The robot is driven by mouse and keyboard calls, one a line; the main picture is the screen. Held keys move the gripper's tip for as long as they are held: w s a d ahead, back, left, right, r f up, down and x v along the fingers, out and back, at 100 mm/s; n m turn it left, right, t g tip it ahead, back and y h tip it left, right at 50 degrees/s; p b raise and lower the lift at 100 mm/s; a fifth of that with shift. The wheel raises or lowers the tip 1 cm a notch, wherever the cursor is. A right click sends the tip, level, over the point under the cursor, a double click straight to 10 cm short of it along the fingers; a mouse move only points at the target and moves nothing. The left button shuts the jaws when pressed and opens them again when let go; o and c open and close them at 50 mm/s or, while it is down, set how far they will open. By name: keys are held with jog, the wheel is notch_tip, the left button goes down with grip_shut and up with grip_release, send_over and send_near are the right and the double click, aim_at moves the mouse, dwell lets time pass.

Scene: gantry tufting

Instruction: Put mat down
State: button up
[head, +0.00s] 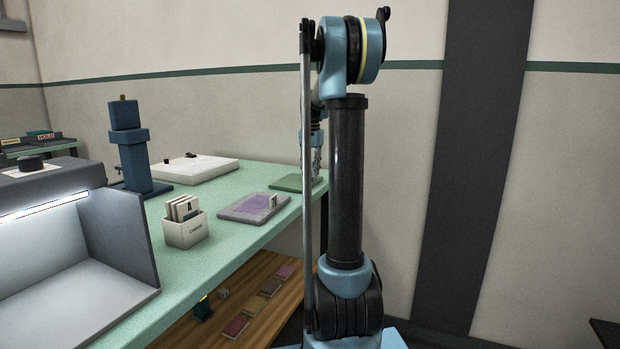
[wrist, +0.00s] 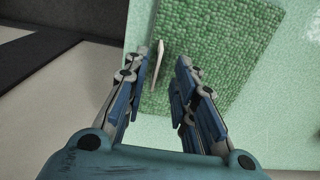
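A green tufted mat (wrist: 218,45) lies on the pale green table top in the wrist view. In the head view a green mat (head: 287,183) lies flat at the table's far right end, partly behind my arm. A thin pale tag or card (wrist: 157,66) shows edge-on at the mat's left part, between my fingers in the picture. My gripper (wrist: 163,62) is open above the mat's left edge, with a clear gap between its fingers and nothing gripped. In the head view my gripper (head: 317,165) is mostly hidden behind my arm.
A purple mat (head: 246,210) with a small lettered card lies nearer on the table (head: 225,248). A card box (head: 185,232), a blue post device (head: 137,150) and a white slab (head: 195,169) stand farther left. Colored samples (head: 235,325) lie on the lower shelf.

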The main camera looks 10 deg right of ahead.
notch_tip(320, 180, up, 9)
jog(key=s+a+f+n, duration=0.2)
jog(key=s+f, duration=0.1)
jog(key=s, duration=0.8)
jog(key=s+a+f+n+t, duration=0.1)
jog(key=s+f+n, duration=0.1)
jog(key=s+f, duration=1)
jog(key=s+a+f+n+t, duration=0.1)
jog(key=s+a+f+n, duration=0.1)
jog(key=s+f, duration=1.1)
jog(key=s+n, duration=0.1)
jog(key=s, duration=0.3)
jog(key=shift+s, duration=0.3)
jog(key=shift+a, duration=0.1)
